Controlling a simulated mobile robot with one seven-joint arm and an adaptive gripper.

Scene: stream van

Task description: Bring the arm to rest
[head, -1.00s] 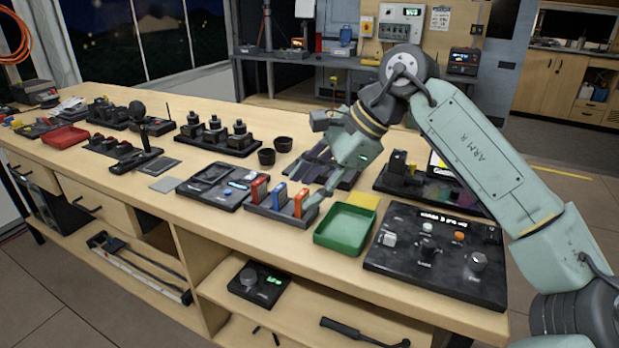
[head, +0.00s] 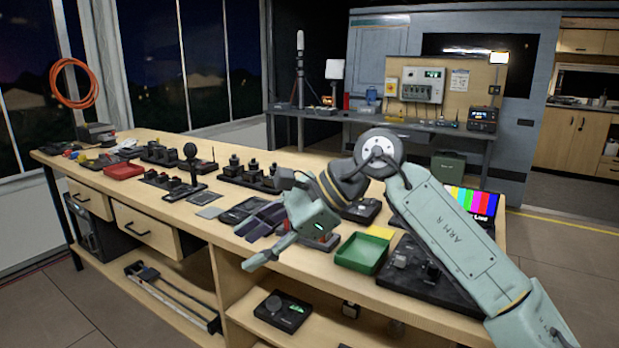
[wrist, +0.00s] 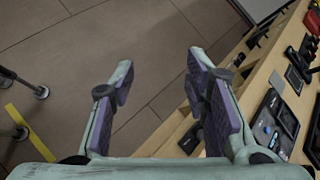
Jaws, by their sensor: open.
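My arm (head: 455,235) reaches in from the right in the head view and bends at a raised joint above the bench. My gripper (head: 255,240) hangs over the front edge of the bench, pointing left and slightly down. In the wrist view my gripper (wrist: 160,95) has its two purple-padded fingers wide apart with nothing between them.
The wooden bench (head: 215,230) carries a green tray (head: 362,253), a dark control panel (head: 430,275), a red tray (head: 123,171) and several black devices. A colour-bar screen (head: 470,202) stands behind my arm. Floor in front of the bench is clear.

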